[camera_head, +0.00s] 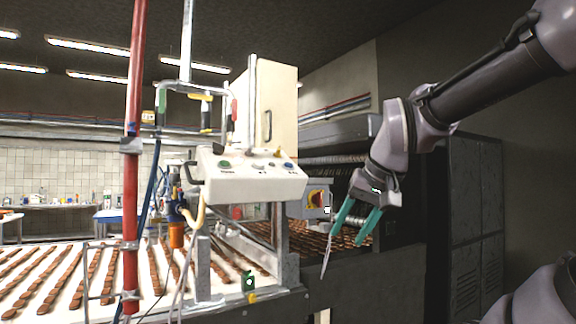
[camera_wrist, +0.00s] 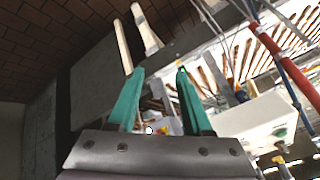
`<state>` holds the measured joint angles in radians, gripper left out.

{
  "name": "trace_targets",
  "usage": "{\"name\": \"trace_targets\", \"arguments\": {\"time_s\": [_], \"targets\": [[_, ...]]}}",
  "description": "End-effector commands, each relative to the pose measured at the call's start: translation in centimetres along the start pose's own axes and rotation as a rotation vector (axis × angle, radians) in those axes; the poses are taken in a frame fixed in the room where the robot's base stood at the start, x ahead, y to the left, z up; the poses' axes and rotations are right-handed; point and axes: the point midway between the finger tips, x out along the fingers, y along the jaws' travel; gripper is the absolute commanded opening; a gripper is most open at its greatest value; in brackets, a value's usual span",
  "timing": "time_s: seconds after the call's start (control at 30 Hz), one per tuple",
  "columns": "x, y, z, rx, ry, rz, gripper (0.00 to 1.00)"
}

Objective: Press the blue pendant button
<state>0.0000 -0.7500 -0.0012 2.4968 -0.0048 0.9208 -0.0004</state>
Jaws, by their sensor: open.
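The blue button (camera_head: 288,165) is at the right end of the sloping face of a white control box (camera_head: 250,185) in the head view. A green button (camera_head: 224,164) sits at the left end of the same face, with small controls between. My gripper (camera_head: 347,237) has teal fingers, spread apart and empty, pointing down. It is right of the box and lower than the blue button in the picture, apart from it. In the wrist view, my gripper (camera_wrist: 160,70) shows its two open fingers, and the white box (camera_wrist: 255,122) lies to their right. I cannot clearly make out the blue button there.
A red pole (camera_head: 130,190) stands left of the box. A conveyor (camera_head: 70,280) with rows of brown biscuits runs below. A red and yellow switch (camera_head: 317,198) is between the box and my gripper. A dark cabinet (camera_head: 465,220) stands at the right.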

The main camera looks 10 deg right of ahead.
Motion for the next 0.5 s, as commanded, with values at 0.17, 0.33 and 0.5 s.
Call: {"name": "trace_targets", "arguments": {"time_s": [0.17, 0.33, 0.5], "targets": [[0.0, 0.0, 0.0, 0.000, 0.000, 0.000, 0.50], [0.0, 0.0, -0.1, 0.001, 0.000, 0.000, 0.27], [-0.9, -1.3, -2.2, 0.038, -0.007, 0.003, 0.00]]}}
